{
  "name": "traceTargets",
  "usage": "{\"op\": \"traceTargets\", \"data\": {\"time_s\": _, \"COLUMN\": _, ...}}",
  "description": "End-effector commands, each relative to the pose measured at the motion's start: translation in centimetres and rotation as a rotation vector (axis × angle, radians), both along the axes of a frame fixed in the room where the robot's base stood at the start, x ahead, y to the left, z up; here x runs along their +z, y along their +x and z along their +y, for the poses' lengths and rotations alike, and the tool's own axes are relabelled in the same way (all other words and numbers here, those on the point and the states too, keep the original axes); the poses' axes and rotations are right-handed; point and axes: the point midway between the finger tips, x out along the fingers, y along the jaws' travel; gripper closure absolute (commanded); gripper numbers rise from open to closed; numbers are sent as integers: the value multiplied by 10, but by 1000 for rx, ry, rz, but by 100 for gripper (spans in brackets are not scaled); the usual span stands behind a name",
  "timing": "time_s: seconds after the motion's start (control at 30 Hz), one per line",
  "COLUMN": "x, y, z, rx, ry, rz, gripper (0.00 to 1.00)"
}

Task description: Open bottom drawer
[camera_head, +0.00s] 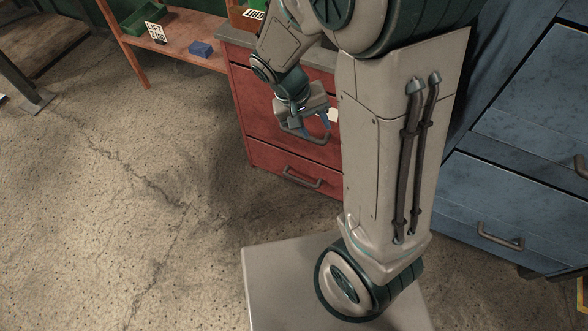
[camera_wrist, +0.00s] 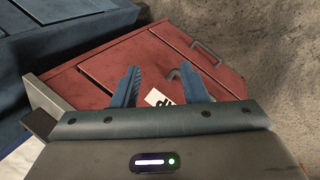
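The red cabinet (camera_head: 268,119) stands ahead, partly hidden by my arm. Its bottom drawer (camera_head: 276,162) looks shut, with a grey curved handle (camera_head: 302,177); in the wrist view the same handle (camera_wrist: 207,53) lies beyond my fingers. A second handle (camera_head: 289,131) on the drawer above is partly covered by my gripper (camera_head: 311,124). In the wrist view my gripper (camera_wrist: 156,84) has its two blue fingers spread apart with nothing between them. It is in front of the upper drawer, above the bottom handle; whether it touches the cabinet cannot be told.
A white label (camera_wrist: 158,97) is on the cabinet. Blue drawers (camera_head: 530,190) stand at the right. Concrete floor (camera_head: 120,200) is clear at the left.

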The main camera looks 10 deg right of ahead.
Motion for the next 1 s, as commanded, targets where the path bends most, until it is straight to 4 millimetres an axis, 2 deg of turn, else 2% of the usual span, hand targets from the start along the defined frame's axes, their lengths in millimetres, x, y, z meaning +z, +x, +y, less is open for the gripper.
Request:
{"op": "traceTargets", "data": {"time_s": 0.03, "x": -33, "y": 6, "z": 5, "rx": 17, "ry": -46, "rz": 17, "gripper": 60}}
{"op": "traceTargets", "data": {"time_s": 0.5, "x": -233, "y": 50, "z": 38, "rx": 188, "ry": -453, "rz": -29, "gripper": 60}}
{"op": "traceTargets", "data": {"time_s": 1.0, "x": -449, "y": 72, "z": 67, "rx": 563, "ry": -789, "rz": -271, "gripper": 60}}
